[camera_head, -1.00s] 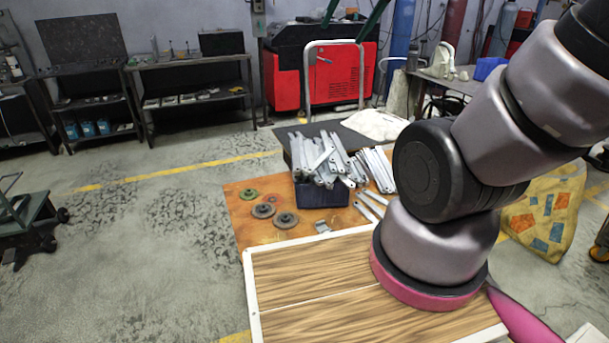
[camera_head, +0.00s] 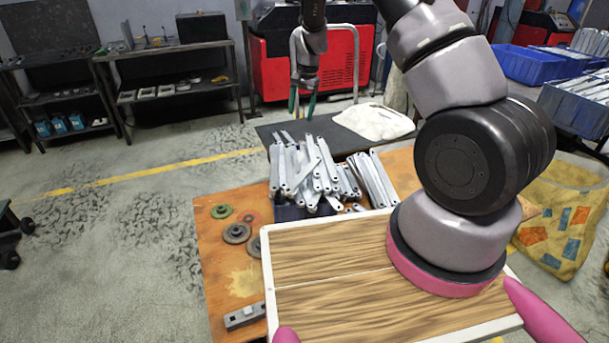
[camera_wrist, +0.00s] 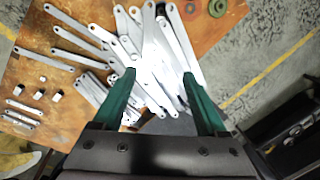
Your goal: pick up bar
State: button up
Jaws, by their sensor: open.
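Several grey galvanized bars (camera_head: 310,172) lie in a jumbled heap in a dark blue bin (camera_head: 290,213) on the orange table. More bars (camera_head: 372,180) lie side by side just right of the bin. My gripper (camera_head: 303,104) points down behind and above the heap, with its green fingers apart and nothing between them that I can see held. In the wrist view, my gripper (camera_wrist: 160,80) is open with its fingers on either side of the heap of bars (camera_wrist: 155,55). I cannot tell its exact height above them.
Metal discs (camera_head: 237,232) lie left of the bin on the orange table (camera_head: 215,285). A white cloth (camera_head: 374,121) lies on the dark surface behind. Blue crates (camera_head: 540,64) stand at the right. Small metal pieces (camera_wrist: 38,93) and loose bars show in the wrist view.

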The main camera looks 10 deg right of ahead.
jog(key=g+h, duration=0.1)
send_over(299, 178)
notch_tip(299, 178, down, 21)
jog(key=shift+a+f, duration=0.1)
jog(key=shift+f, duration=0.1)
jog(key=shift+w+f, duration=0.1)
jog(key=shift+f, duration=2.85)
grip_shut()
